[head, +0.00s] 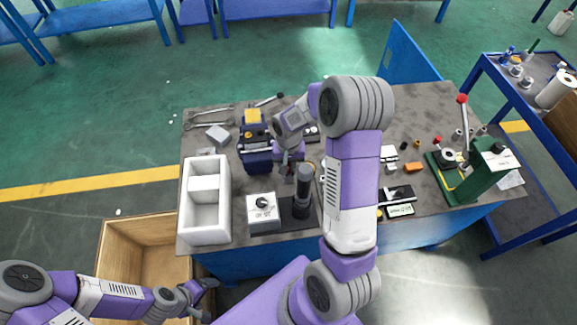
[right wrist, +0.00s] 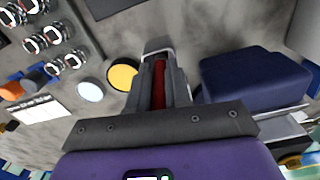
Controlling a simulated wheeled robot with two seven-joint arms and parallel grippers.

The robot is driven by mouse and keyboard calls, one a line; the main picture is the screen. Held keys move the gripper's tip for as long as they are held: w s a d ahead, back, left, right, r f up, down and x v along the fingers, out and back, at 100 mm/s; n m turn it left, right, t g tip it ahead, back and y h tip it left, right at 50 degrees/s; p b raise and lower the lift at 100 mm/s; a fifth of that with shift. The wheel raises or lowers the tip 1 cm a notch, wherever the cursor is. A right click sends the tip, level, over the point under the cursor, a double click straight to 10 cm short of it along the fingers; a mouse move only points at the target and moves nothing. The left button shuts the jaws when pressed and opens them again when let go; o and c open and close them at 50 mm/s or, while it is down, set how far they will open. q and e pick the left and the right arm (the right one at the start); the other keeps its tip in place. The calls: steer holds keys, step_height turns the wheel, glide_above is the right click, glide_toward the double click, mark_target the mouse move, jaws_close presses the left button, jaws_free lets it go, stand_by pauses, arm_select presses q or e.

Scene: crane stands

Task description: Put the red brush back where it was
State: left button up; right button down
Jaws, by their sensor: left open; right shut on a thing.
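My right gripper (head: 287,167) is over the middle of the workbench, beside the blue vise. In the right wrist view its fingers (right wrist: 162,62) are shut on a narrow red thing (right wrist: 159,84), which I take to be the red brush. Most of the brush is hidden between the fingers, and its lower end cannot be made out. In the head view the arm and gripper largely cover it. My left gripper (head: 200,291) is open and empty, low at the left by the wooden crate (head: 112,247).
The blue vise (head: 256,160) stands left of my right gripper. A black upright device (head: 303,187) and a grey-white control box (head: 263,208) stand in front. A white divided bin (head: 186,212) is at the left. A green press (head: 470,177) is at the right.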

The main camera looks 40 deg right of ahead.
steer(key=shift+r, duration=0.1)
steer(key=c, duration=1.5)
jaws_free()
steer(key=shift+f, duration=0.2)
steer(key=o, duration=0.4)
step_height(320, 180, up, 12)
steer(key=p, duration=0.3)
steer(key=shift+r, duration=0.25)
